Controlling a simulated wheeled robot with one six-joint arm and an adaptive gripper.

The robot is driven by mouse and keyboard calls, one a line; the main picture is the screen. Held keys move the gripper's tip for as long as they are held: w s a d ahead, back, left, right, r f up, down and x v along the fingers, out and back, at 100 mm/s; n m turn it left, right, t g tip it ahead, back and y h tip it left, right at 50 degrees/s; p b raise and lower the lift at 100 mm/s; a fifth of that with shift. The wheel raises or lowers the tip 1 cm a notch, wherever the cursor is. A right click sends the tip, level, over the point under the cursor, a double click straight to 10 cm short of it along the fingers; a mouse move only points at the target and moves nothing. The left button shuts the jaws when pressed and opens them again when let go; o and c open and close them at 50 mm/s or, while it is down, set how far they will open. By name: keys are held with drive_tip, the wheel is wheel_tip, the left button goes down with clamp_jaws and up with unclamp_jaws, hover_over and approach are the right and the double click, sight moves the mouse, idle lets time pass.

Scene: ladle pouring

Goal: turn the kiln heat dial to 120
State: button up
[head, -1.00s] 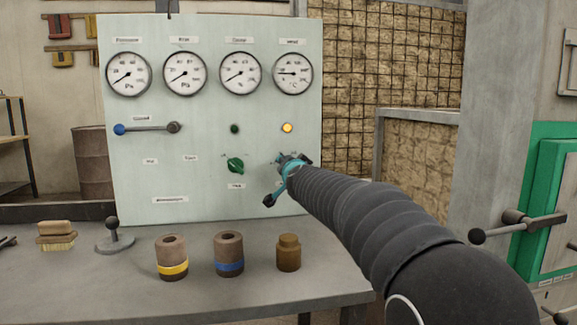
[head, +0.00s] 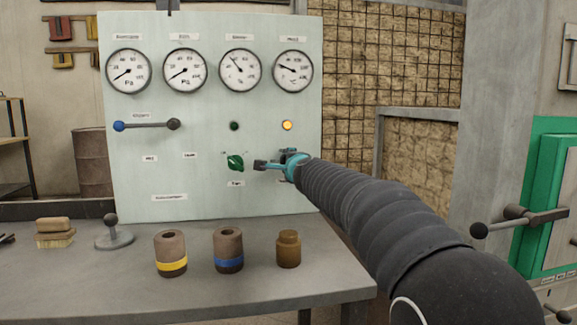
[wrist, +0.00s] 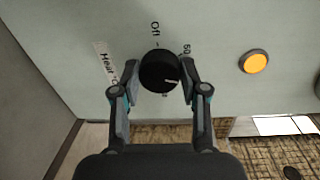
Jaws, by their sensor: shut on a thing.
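The heat dial (wrist: 155,72) is a round black knob with a white pointer mark, on the pale panel in the wrist view. "Off" and "50" are printed beside it, and a partly covered label starting "Heat" (wrist: 105,62) is at left. My gripper (wrist: 159,68) has one finger on each side of the knob and is shut on it. In the head view my gripper (head: 287,162) is at the panel's lower right and hides the dial. The rightmost gauge (head: 293,71) has its needle pointing left and slightly up.
A lit amber lamp (head: 287,125) is above my gripper. A green knob (head: 235,162) is close to its left. A blue-ended lever (head: 146,125) is farther left. Several small items, including a brown bottle (head: 288,250), stand on the bench (head: 110,285) below.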

drive_tip(key=shift+r+m, duration=0.1)
drive_tip(key=shift+m, duration=1.1)
drive_tip(key=o, duration=1.1)
drive_tip(key=shift+o, duration=0.2)
